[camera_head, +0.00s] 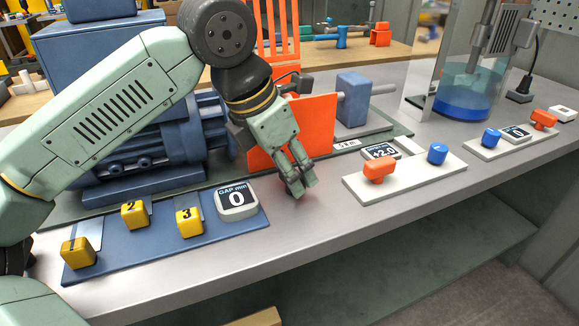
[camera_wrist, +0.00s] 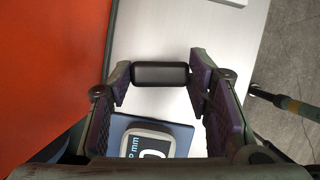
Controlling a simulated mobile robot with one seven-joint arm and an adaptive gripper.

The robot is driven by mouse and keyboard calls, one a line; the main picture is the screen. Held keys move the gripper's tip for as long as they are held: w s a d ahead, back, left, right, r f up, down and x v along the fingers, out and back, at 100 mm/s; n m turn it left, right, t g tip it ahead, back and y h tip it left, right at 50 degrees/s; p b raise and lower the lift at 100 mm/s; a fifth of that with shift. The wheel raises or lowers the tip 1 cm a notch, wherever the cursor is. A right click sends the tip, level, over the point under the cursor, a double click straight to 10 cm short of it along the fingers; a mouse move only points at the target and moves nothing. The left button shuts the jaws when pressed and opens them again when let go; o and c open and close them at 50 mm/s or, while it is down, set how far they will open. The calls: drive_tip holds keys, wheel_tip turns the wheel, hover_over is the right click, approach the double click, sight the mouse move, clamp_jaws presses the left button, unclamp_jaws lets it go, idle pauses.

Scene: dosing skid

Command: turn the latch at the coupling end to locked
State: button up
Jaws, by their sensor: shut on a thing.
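My gripper (camera_head: 299,188) is in front of the orange guard panel (camera_head: 318,125), low over the grey bench top. In the wrist view the two fingers of my gripper (camera_wrist: 160,82) are closed on the ends of a short black bar (camera_wrist: 161,75), which appears to be the latch handle. The bar lies across the picture between the fingertips. The orange panel also shows at the left of the wrist view (camera_wrist: 50,70). In the head view my fingers hide the latch, and I cannot read a locked or unlocked mark.
A blue motor (camera_head: 150,150) stands behind my arm. A blue plate (camera_head: 150,250) with yellow numbered blocks and a gap display (camera_head: 237,202) reading 0 lies left of my gripper. A white board (camera_head: 405,180) with orange and blue knobs lies to the right. The bench's front edge is close.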

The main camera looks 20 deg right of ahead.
drive_tip(key=shift+w+m+g, duration=0.1)
drive_tip(key=shift+m+g, duration=0.3)
drive_tip(key=shift+m, duration=0.7)
drive_tip(key=o, duration=1.1)
drive_tip(key=shift+o, duration=0.2)
drive_tip(key=shift+r, duration=0.1)
drive_tip(key=v, duration=1.1)
drive_tip(key=shift+a+r, duration=0.25)
drive_tip(key=shift+r, duration=0.1)
